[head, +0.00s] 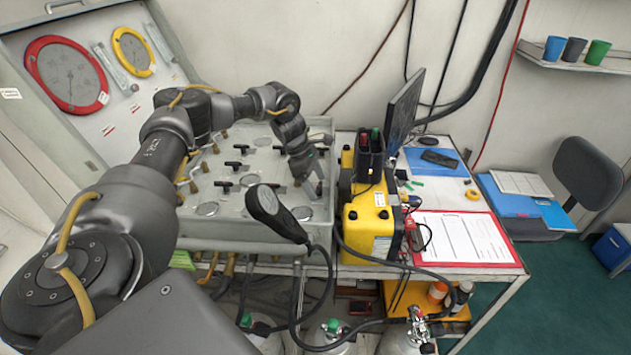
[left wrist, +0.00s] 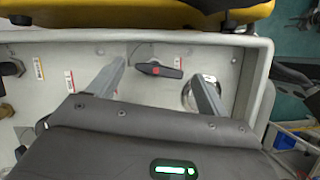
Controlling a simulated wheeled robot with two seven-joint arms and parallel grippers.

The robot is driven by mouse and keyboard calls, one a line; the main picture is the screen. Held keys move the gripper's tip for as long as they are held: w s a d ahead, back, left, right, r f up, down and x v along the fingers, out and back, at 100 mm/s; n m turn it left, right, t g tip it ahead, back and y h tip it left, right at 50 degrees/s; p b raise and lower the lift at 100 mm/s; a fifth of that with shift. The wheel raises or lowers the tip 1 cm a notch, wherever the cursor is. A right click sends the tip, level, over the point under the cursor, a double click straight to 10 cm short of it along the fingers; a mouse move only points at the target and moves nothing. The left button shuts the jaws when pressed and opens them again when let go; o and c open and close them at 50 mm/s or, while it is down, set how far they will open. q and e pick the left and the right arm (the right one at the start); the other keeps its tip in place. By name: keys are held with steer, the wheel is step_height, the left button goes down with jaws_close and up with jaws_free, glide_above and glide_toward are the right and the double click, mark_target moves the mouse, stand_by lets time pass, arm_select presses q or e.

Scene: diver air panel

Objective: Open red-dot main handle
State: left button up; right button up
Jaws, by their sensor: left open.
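The air panel (head: 240,222) is a pale grey box with several black T-handles (head: 223,186) and round gauges on its top. In the left wrist view, a black handle with a red dot (left wrist: 158,69) lies roughly crosswise between the two fingers of my left gripper (left wrist: 157,74). The fingers are spread apart, and neither is seen touching the handle. In the head view my left gripper (head: 312,184) points down at the panel's right end. The red-dot handle is not clearly visible there, behind the gripper. My right gripper is in neither view.
A yellow case (head: 369,222) stands close at the panel's right. A raised lid with a red gauge (head: 68,76) stands behind left. A round metal gauge (left wrist: 190,92) is beside the right finger.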

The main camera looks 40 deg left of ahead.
arm_select(q)
steer(key=shift+w+f, duration=0.1)
steer(key=shift+c, duration=0.7)
steer(key=c, duration=0.8)
steer(key=shift+n+t, duration=0.3)
steer(key=shift+n, duration=0.6)
steer(key=shift+c, duration=0.2)
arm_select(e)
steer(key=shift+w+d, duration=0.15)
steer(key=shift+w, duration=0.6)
arm_select(q)
steer(key=o, duration=1)
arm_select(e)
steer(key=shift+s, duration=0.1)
